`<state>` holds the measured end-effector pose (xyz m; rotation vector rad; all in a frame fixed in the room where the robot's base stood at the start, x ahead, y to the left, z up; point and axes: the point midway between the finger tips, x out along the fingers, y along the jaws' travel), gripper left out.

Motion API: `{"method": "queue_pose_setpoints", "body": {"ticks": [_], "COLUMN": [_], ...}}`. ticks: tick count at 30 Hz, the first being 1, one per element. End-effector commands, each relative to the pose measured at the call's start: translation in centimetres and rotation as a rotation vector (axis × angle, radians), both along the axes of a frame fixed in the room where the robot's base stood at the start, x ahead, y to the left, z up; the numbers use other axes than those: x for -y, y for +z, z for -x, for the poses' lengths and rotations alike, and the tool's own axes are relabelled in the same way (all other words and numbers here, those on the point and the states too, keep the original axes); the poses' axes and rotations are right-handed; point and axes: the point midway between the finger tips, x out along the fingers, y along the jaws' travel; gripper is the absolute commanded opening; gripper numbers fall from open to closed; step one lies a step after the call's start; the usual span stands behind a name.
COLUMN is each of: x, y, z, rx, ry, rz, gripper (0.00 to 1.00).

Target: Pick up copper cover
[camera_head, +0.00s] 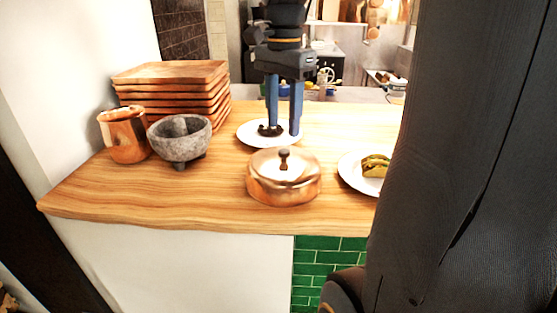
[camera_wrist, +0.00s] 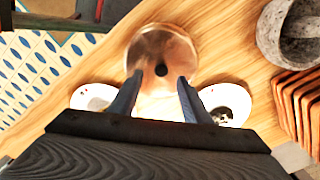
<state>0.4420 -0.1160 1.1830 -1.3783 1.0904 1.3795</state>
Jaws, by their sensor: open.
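The copper cover (camera_head: 284,184) is a round, shiny lid with a dark knob on top. It sits on the wooden counter near its front edge. In the wrist view the copper cover (camera_wrist: 162,50) lies beyond my fingertips, with its knob between and just past them. My gripper (camera_head: 284,130) points down with its two blue-grey fingers apart and empty. In the head view it appears above and behind the cover, not touching it. The fingers also show in the wrist view (camera_wrist: 157,88).
A white plate with dark food (camera_head: 250,139) is behind the cover, and a plate with tacos (camera_head: 350,178) is at its right. A stone mortar (camera_head: 190,143), a copper mug (camera_head: 124,138) and stacked wooden trays (camera_head: 170,72) stand at left. The counter's front left (camera_head: 150,195) is clear.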

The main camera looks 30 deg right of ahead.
Motion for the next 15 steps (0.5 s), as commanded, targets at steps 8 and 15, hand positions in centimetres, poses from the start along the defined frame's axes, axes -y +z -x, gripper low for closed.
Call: {"method": "queue_pose_setpoints", "body": {"ticks": [8, 15], "x": [1.0, 1.2], "y": [-2.7, -5.9], "z": [0.1, -0.5], "rx": [-0.003, -0.004], "ry": [-0.022, -0.023], "rz": [-0.001, -0.001], "gripper": [0.44, 0.44]}}
